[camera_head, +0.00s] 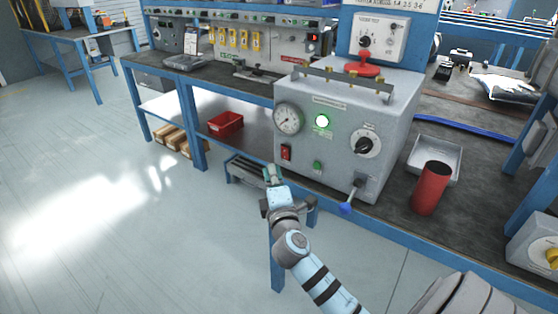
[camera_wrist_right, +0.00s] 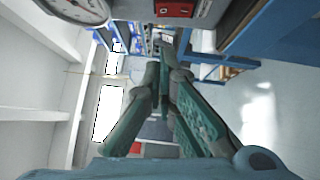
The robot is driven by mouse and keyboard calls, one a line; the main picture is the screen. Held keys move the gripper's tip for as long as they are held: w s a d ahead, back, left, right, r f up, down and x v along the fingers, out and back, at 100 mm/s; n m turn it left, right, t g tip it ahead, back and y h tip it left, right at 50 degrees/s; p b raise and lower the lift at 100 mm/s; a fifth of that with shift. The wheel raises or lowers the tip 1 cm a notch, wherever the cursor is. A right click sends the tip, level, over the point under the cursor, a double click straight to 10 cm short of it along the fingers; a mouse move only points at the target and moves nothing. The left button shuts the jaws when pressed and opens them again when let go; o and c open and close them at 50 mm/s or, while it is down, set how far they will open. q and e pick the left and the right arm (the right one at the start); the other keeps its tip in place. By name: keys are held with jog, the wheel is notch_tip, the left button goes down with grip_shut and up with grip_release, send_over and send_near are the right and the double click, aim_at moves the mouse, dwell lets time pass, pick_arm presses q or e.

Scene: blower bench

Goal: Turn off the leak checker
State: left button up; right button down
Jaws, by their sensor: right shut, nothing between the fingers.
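The leak checker, apparently the grey box (camera_head: 340,100), stands on the bench. My left gripper is not in view.
A blue-tipped lever (camera_head: 348,206) sticks out low on the box's front. A red cylinder (camera_head: 430,188) and a metal tray (camera_head: 436,157) stand to the right. A red bin (camera_head: 225,124) sits on the lower shelf. The floor at left is clear.

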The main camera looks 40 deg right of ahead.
aim_at(281, 154)
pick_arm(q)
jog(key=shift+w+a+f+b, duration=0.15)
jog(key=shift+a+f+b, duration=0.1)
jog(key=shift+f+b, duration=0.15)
pick_arm(e)
jog(key=w+d, duration=0.2)
jog(key=d, duration=0.1)
jog(key=w+d, duration=0.1)
jog(key=shift+d+r, duration=0.35)
jog(key=shift+d, duration=0.05)
jog(key=p, duration=0.1)
jog(key=r+p, duration=0.1)
jog(key=p, duration=0.1)
jog(key=shift+w+d+m+g, duration=0.1)
jog(key=shift+d+m+g, duration=0.2)
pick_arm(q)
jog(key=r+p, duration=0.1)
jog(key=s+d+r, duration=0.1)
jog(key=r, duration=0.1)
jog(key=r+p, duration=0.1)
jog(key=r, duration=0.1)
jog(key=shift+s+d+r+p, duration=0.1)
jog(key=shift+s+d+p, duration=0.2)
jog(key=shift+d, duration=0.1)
pick_arm(e)
jog(key=w+a+v, duration=0.1)
jog(key=a+v, duration=0.1)
jog(key=v, duration=1.1)
jog(key=shift+r, duration=0.7)
